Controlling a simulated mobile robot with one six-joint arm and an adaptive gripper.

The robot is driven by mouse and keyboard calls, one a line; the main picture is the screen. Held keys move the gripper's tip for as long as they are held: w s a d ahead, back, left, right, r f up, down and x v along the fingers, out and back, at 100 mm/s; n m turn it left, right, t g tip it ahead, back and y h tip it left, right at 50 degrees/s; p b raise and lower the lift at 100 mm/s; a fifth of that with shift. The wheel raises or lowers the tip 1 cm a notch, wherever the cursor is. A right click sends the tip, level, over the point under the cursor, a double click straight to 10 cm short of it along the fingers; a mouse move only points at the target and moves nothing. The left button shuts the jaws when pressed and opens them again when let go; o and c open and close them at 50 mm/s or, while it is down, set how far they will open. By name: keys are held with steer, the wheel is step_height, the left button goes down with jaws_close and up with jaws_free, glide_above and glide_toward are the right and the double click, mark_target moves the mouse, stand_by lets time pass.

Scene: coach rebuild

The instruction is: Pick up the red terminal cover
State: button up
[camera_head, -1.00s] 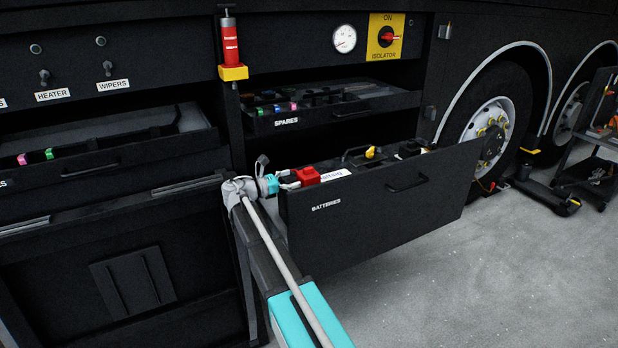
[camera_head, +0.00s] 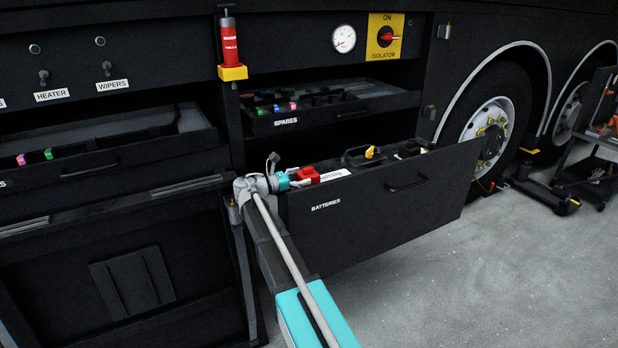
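The red terminal cover (camera_head: 307,174) sits at the left end of the open drawer labelled BATTERIES (camera_head: 375,215), beside a white label. My gripper (camera_head: 298,181) reaches in from the left over the drawer's left edge, with its grey fingers right at the cover's left side. The fingers are small and partly hidden by the drawer front. I cannot tell whether they touch the cover, or whether they are open or shut.
A yellow-topped part (camera_head: 372,152) and black cables lie farther right in the drawer. The SPARES drawer (camera_head: 330,105) is above and behind. A red cylinder (camera_head: 229,45) on a yellow bracket hangs above. Clear floor (camera_head: 450,285) lies in front.

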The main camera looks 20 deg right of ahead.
mark_target(302, 175)
steer(key=c, duration=0.6)
steer(key=shift+r, duration=0.15)
step_height(302, 175, up, 3)
steer(key=p, duration=0.3)
steer(key=s+r+p, duration=0.3)
steer(key=s, duration=0.1)
steer(key=s+r+p, duration=0.3)
steer(key=s, duration=0.2)
steer(key=s+r+p, duration=0.3)
steer(key=s+p, duration=0.1)
steer(key=s, duration=0.1)
steer(key=shift+d+r, duration=0.35)
steer(key=shift+d, duration=0.05)
